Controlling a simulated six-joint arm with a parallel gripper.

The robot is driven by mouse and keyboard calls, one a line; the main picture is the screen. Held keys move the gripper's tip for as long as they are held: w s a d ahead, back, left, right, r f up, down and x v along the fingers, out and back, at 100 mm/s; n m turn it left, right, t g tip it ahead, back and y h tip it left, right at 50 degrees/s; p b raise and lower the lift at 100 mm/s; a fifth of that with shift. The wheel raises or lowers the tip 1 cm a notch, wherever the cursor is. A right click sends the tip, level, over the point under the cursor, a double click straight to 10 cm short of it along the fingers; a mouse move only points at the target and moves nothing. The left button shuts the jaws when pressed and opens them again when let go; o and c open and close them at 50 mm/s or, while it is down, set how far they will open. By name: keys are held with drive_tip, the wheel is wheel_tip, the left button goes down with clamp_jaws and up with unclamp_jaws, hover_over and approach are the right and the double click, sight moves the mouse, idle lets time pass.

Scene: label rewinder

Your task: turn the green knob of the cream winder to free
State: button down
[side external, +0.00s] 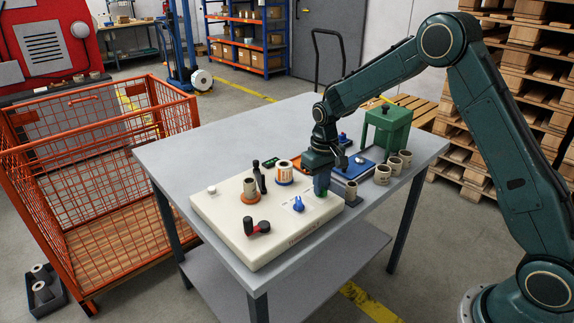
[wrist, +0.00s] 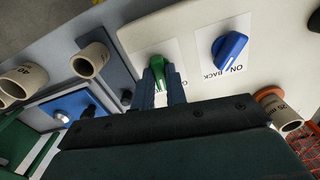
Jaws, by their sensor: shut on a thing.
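The cream winder (side external: 262,213) is a flat box on the grey table. Its green knob (wrist: 157,65) shows in the wrist view, with a white mark on it, on a white label plate. My gripper (wrist: 160,88) has its two fingers on either side of the knob and is shut on it. The fingers and palm hide part of the label's lettering, so the knob's setting cannot be read. In the side view my gripper (side external: 321,190) points down at the winder's right end and mostly covers the knob.
A blue knob (wrist: 231,52) marked ON and BACK sits beside the green one. A red-black crank (side external: 257,227), an orange-based core (side external: 250,190) and a dark post (side external: 259,177) stand on the winder. A blue unit (side external: 358,168) and several cardboard cores (side external: 383,174) lie right.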

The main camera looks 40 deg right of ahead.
drive_tip(key=m, duration=0.5)
drive_tip(key=shift+r+m, duration=0.1)
drive_tip(key=shift+m, duration=0.2)
idle(0.4)
drive_tip(key=c, duration=1.4)
unclamp_jaws()
drive_tip(key=shift+c, duration=0.2)
wheel_tip(320, 180, up, 14)
